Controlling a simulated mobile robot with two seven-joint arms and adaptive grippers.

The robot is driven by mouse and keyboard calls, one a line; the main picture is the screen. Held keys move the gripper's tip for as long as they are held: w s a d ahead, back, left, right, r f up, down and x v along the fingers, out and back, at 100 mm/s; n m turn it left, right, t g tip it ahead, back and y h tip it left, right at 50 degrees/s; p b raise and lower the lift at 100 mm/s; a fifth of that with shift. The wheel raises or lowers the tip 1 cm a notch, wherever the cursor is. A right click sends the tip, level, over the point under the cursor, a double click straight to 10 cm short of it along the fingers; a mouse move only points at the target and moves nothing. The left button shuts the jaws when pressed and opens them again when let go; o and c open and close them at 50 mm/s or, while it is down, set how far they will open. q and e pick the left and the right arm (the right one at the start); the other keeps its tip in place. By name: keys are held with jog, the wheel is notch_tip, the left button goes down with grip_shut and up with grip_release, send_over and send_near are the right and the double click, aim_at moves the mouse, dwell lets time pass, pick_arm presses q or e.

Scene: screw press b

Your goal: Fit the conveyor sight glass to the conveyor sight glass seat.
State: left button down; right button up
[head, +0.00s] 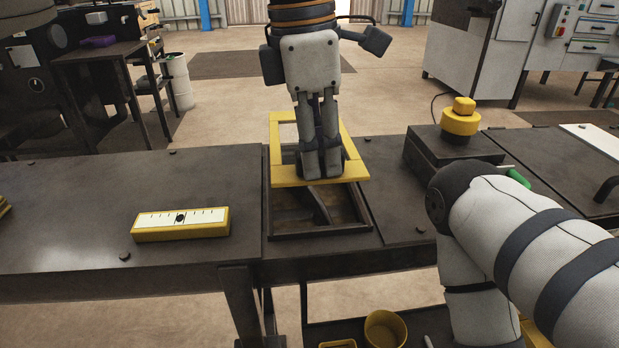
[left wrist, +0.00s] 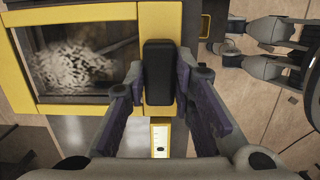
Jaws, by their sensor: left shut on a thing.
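The conveyor sight glass (head: 281,181) is a yellow rectangular frame with a clear pane and a dark grip block (left wrist: 158,72). My left gripper (head: 322,168) is shut on that block, with one finger on each side in the left wrist view. In the head view the frame overlaps the far part of the conveyor sight glass seat (head: 322,234), a dark rectangular opening in the bench. The frame appears to be above the seat; the exact gap is hard to tell. Pale grainy material (left wrist: 75,65) shows through the pane. My right gripper is out of view.
A yellow block with a white scale (head: 180,220) lies on the bench left of the seat. A dark box with a yellow button (head: 461,118) stands right of it. My right arm fills the right foreground. A yellow cup (head: 385,330) is below.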

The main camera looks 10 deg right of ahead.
aim_at(318, 183)
pick_arm(q)
jog(key=shift+f, duration=2.75)
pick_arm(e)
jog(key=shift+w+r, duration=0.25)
pick_arm(q)
jog(key=shift+r+p, duration=0.1)
jog(key=shift+p, duration=0.2)
notch_tip(318, 183, down, 3)
jog(key=shift+r, duration=0.2)
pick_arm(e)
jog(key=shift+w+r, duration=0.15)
